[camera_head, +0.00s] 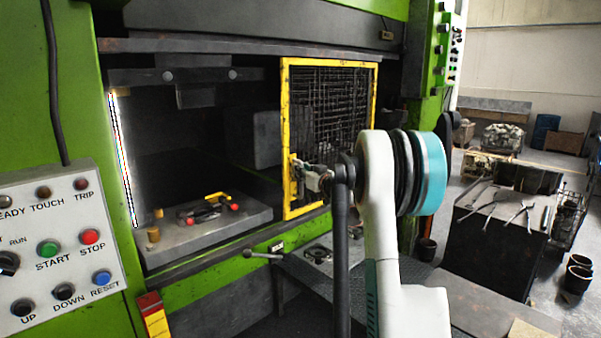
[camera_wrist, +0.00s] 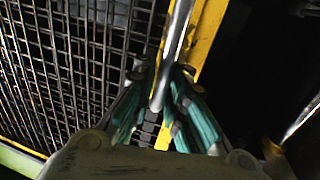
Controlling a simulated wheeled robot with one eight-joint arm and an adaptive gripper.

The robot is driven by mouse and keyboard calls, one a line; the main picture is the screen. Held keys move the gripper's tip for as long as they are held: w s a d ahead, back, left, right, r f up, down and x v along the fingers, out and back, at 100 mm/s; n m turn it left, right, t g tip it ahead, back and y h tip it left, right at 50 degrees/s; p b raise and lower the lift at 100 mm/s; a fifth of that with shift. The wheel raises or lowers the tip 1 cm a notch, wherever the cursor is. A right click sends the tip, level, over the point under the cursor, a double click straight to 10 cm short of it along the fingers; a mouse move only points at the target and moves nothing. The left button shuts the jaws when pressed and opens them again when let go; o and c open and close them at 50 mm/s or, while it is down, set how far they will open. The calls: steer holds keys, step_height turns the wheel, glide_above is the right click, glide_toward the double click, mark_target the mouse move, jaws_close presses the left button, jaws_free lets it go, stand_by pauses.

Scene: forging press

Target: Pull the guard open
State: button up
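The guard is a dark wire mesh in a yellow frame (camera_head: 285,110). It covers the right part of the press opening, leaving the left part uncovered. In the wrist view its mesh (camera_wrist: 85,50) fills the left and its yellow edge (camera_wrist: 207,40) runs beside a grey bar handle (camera_wrist: 177,30). My gripper (camera_head: 303,172) is at the guard's left edge. In the wrist view my gripper's teal-padded fingers (camera_wrist: 160,82) close in on both sides of the handle and appear shut on it. The exact contact is partly hidden by the fingers.
A control panel (camera_head: 55,250) stands at the left. The press bed (camera_head: 190,245) in the uncovered opening carries small tooling with red knobs. A lever (camera_head: 262,255) sticks out below the bed. A dark bench with tongs (camera_head: 500,235) stands on the floor at the right.

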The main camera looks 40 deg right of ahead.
steer(key=shift+o, duration=0.2)
steer(key=shift+a+r, duration=0.15)
steer(key=shift+r, duration=0.1)
steer(key=shift+s+f, duration=0.1)
steer(key=shift+s, duration=0.1)
steer(key=s+a, duration=0.2)
steer(key=s, duration=0.9)
steer(key=shift+s+a, duration=0.15)
steer(key=shift+s, duration=0.1)
steer(key=shift+f, duration=0.1)
